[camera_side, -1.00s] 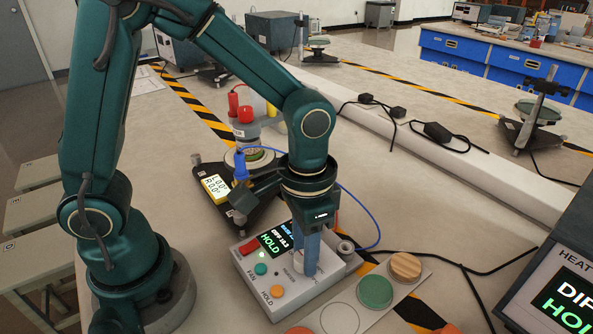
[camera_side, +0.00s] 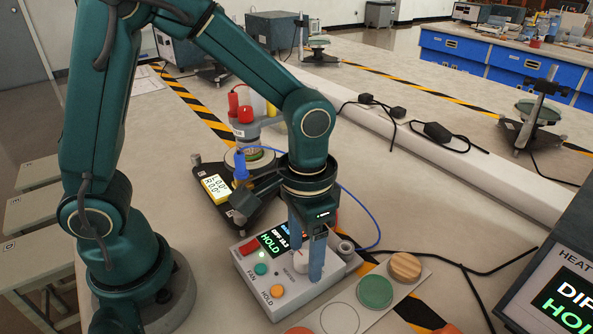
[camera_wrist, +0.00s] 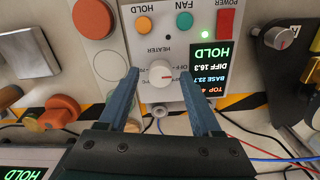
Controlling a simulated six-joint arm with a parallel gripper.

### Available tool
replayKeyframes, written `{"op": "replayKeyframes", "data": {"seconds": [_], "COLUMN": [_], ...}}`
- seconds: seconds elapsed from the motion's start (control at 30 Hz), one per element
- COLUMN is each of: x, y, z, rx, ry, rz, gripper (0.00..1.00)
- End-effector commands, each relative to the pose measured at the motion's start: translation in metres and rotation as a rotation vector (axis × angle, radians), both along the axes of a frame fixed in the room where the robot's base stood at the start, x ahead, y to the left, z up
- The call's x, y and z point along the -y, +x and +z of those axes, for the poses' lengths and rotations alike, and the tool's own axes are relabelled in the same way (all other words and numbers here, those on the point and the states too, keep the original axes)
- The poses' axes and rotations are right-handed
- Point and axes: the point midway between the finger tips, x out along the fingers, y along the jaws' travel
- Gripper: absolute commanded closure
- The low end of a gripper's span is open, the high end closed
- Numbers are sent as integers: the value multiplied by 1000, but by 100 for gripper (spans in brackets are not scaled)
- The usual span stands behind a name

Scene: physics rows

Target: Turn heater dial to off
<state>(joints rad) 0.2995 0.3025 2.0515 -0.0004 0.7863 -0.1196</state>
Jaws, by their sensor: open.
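The white heater dial (camera_wrist: 160,82) sits on the pale control box (camera_wrist: 150,35), and it also shows in the side view (camera_side: 301,262). In the wrist view a small red mark is on the dial's right side; the setting is too small to read surely. My gripper (camera_side: 306,262) is open over the box, with its blue fingers apart. In the wrist view its fingertips (camera_wrist: 159,74) appear on either side of the dial with gaps. I cannot tell whether they touch it. The box's display (camera_wrist: 209,70) reads HOLD and DIFF 16.3.
An orange HOLD button (camera_side: 277,291), a teal FAN button (camera_side: 261,268) and a red POWER switch (camera_side: 249,246) are on the same box. A panel with discs, including a green disc (camera_side: 375,292), lies right of it. A blue wire (camera_side: 366,212) loops behind my gripper.

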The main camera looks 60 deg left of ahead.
Motion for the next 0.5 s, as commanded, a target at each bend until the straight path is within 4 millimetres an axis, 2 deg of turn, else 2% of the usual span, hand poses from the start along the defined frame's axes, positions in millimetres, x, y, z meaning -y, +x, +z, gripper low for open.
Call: {"op": "replayKeyframes", "data": {"seconds": [0.13, 0.4, 0.5], "x": [0, 0, 0], "y": [1, 1, 1], "z": [8, 42, 49], "rx": [3, 5, 3], "ry": [-1, -2, -1], "rz": [-1, 0, 0], "gripper": [34, 34, 34]}}
